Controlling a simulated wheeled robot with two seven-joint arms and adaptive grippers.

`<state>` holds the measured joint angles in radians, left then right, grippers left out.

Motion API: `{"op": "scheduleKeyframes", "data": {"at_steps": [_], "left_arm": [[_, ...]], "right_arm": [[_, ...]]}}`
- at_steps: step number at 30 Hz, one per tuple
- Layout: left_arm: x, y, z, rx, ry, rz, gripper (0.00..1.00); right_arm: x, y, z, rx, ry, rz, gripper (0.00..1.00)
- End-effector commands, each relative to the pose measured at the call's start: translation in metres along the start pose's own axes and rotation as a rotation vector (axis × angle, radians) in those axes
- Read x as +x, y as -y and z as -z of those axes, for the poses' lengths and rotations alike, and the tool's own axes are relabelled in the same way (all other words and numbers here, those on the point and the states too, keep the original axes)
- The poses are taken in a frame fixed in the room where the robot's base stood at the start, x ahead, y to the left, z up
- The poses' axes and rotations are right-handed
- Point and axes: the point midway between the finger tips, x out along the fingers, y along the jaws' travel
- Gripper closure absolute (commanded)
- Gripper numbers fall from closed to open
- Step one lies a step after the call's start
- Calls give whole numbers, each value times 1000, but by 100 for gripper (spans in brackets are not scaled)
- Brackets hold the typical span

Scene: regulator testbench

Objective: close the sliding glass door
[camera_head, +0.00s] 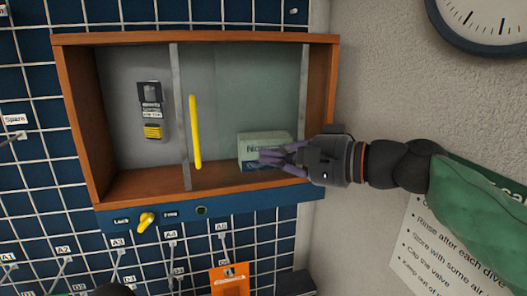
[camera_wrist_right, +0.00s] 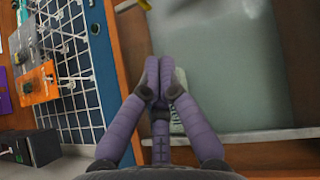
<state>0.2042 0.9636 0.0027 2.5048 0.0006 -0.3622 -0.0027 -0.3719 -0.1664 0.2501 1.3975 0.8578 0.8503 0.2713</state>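The sliding glass door (camera_head: 235,95) covers the middle and right of a wooden wall cabinet (camera_head: 200,39). The cabinet's left part is uncovered. A yellow vertical handle (camera_head: 195,130) stands near the door's left grey frame bar. My right gripper (camera_head: 266,157) reaches in from the right, before the lower right of the door, to the right of the handle and apart from it. Its purple fingers are together and empty in the wrist view (camera_wrist_right: 158,68). The pane (camera_wrist_right: 225,60) also shows there; contact with it cannot be told.
A grey device (camera_head: 151,110) is in the uncovered left part. A box (camera_head: 262,138) stands behind the glass, partly hidden by my fingers. A yellow lock knob (camera_head: 146,222) sits below on the blue strip. A clock (camera_head: 490,18) hangs at the upper right.

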Motion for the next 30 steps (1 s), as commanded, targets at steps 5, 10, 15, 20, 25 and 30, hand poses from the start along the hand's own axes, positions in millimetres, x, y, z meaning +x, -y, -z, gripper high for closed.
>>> {"op": "scheduleKeyframes", "data": {"at_steps": [5,10,15,20,25,30], "left_arm": [[-7,-3,0,1,-1,0,0],[-12,-5,1,2,-2,0,0],[-17,-6,0,1,-2,0,0],[-20,-8,0,1,-2,0,0],[-21,-8,0,2,-2,0,0],[-21,-8,0,1,-2,0,0]], "right_arm": [[33,0,0,3,2,-4,100],[65,-1,0,2,2,-5,100],[92,0,-4,0,1,-2,100],[106,-1,-19,1,0,-3,100],[114,-1,-26,1,-2,-2,100],[115,-2,-27,1,-3,-2,100]]}}
